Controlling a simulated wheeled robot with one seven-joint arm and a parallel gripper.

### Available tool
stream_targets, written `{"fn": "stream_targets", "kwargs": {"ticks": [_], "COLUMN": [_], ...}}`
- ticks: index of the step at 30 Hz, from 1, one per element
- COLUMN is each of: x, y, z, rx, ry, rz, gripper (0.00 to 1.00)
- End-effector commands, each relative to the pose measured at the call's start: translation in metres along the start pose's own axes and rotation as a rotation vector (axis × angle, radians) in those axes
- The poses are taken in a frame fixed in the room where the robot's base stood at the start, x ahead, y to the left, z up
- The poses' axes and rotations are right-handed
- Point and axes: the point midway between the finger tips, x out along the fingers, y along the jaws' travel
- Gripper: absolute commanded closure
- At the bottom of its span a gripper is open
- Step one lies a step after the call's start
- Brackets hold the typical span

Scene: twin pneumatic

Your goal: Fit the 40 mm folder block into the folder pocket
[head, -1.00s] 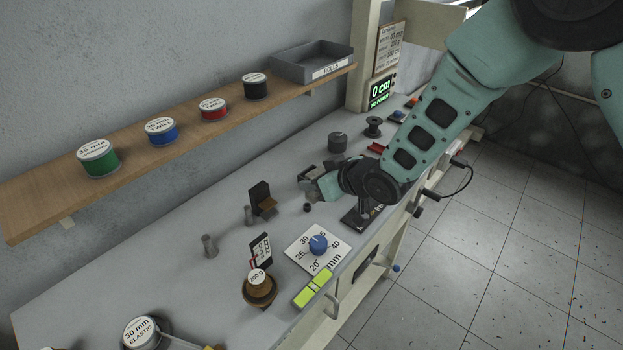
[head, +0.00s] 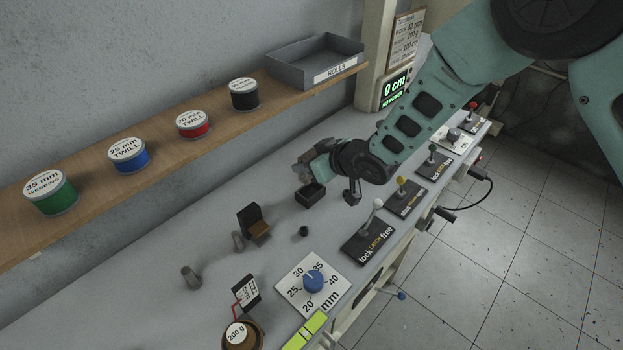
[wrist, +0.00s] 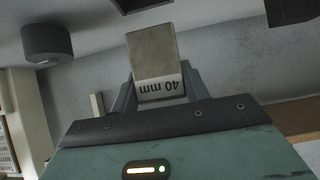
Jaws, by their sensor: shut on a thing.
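The 40 mm block (wrist: 155,55) is a grey-tan block with a white "40 mm" label, held between my gripper's fingers in the wrist view. My gripper (head: 305,172) is shut on it above the bench in the head view, where the block is hard to make out. A small dark open-topped box (head: 310,196), which looks like the folder pocket, stands just below my gripper. A dark edge (wrist: 140,5) at the top of the wrist view may be that pocket. I cannot tell whether the block touches it.
A dark stand with a brown block (head: 258,230), a small black knob (head: 303,231) and grey posts (head: 191,278) are nearby. A blue dial (head: 313,281) and a lever plate marked "lock free" (head: 367,242) line the front. A shelf with reels (head: 128,154) runs behind.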

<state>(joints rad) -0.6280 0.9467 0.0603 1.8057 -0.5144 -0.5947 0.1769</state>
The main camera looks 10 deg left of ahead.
Motion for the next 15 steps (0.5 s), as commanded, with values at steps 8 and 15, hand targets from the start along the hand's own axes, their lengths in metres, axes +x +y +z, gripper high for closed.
{"fn": "stream_targets", "kwargs": {"ticks": [8,15], "x": [0.016,0.034], "y": [0.000,0.000], "z": [0.023,0.048], "rx": [0.000,0.000], "ry": [0.001,0.002], "rz": [0.000,0.000], "gripper": [0.83,0.83]}}
